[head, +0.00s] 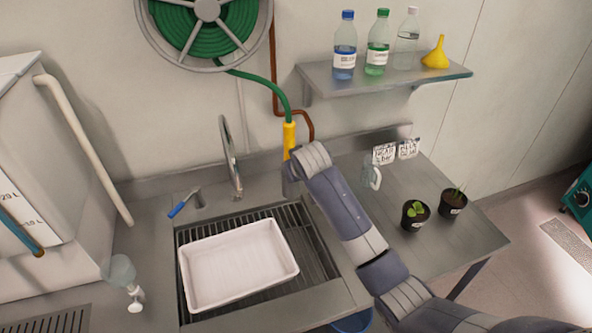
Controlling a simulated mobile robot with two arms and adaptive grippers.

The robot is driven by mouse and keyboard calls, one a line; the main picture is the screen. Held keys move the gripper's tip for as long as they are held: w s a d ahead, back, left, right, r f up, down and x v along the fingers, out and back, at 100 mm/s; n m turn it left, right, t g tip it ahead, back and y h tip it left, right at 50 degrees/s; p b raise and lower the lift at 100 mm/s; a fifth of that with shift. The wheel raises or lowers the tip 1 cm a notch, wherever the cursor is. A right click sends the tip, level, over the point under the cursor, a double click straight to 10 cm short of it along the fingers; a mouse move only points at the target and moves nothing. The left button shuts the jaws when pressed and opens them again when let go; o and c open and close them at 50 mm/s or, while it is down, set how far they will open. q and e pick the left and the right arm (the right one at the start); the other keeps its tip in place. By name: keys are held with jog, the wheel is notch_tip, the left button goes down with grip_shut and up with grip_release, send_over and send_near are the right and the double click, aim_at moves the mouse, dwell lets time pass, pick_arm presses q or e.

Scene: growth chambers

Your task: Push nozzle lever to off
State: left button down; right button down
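The yellow nozzle (290,137) hangs at the end of the green hose (268,82) against the back wall, above the rear edge of the sink counter. Its lower end and any lever on it are hidden behind my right arm. My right arm comes in from the lower right, and its wrist bends at the nozzle's lower end. The end of my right gripper (291,180) is small and mostly covered by the wrist, so its fingers and any contact with the nozzle cannot be made out. My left gripper is not in view.
A white tray (284,275) sits on the sink grate, left of my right arm. A tap (235,185) and a blue-handled lever (183,207) stand behind it. Potted seedlings (414,224) are on the right counter. A wall shelf (390,85) holds bottles and a yellow funnel.

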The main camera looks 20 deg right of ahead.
jog(key=shift+f, duration=0.1)
dwell(0.3)
jog(key=c, duration=1.6)
grip_release()
jog(key=shift+c, duration=0.2)
jog(key=d+v, duration=0.1)
jog(key=v, duration=1.1)
jog(key=shift+a, duration=0.5)
jog(key=shift+w, duration=0.1)
